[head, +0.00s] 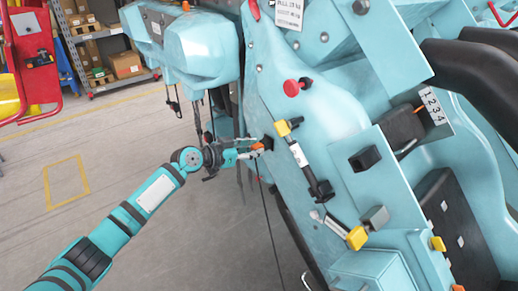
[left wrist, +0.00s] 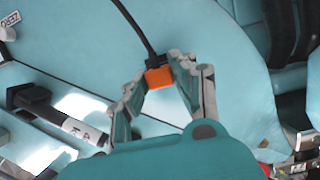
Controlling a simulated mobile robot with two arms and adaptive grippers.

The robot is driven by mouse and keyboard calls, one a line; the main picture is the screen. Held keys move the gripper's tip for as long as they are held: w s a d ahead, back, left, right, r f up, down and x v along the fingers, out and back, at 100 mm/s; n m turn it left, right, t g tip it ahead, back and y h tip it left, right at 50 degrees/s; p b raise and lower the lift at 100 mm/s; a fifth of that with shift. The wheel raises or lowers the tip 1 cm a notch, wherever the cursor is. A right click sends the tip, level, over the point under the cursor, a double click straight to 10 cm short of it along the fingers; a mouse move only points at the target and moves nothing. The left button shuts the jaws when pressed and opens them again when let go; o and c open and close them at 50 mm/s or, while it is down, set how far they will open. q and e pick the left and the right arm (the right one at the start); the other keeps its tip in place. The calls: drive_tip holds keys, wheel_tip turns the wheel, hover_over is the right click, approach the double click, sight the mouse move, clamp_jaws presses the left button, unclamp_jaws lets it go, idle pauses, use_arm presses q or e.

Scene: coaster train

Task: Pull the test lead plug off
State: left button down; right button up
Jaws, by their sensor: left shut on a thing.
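The test lead plug is orange with a black part and a black cable, and shows between my left fingertips in the left wrist view (left wrist: 159,77). In the head view the orange plug (head: 257,146) is small, beside a dark socket-like spot (head: 267,143) on the side of the teal coaster car (head: 275,100). My left gripper (head: 250,149) is shut on the plug, with a finger on each side of it in the left wrist view (left wrist: 158,84). I cannot tell whether the plug is seated or clear of the car. My right gripper is not in view.
A red knob (head: 291,88) and a black-and-white bar with a yellow end (head: 299,154) sit on the car right of the gripper. A second teal car part (head: 200,45) hangs behind. Open grey floor (head: 130,130) lies left; shelves with boxes (head: 125,64) stand farther back.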

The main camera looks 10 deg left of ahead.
use_arm(q)
drive_tip(key=shift+f, duration=0.1)
idle(0.6)
drive_tip(key=shift+s+a+b, duration=0.2)
drive_tip(key=shift+s+a, duration=0.6)
drive_tip(key=shift+s, duration=0.25)
drive_tip(key=shift+s+a+b, duration=0.15)
drive_tip(key=shift+s+a, duration=0.65)
drive_tip(key=shift+s, duration=0.2)
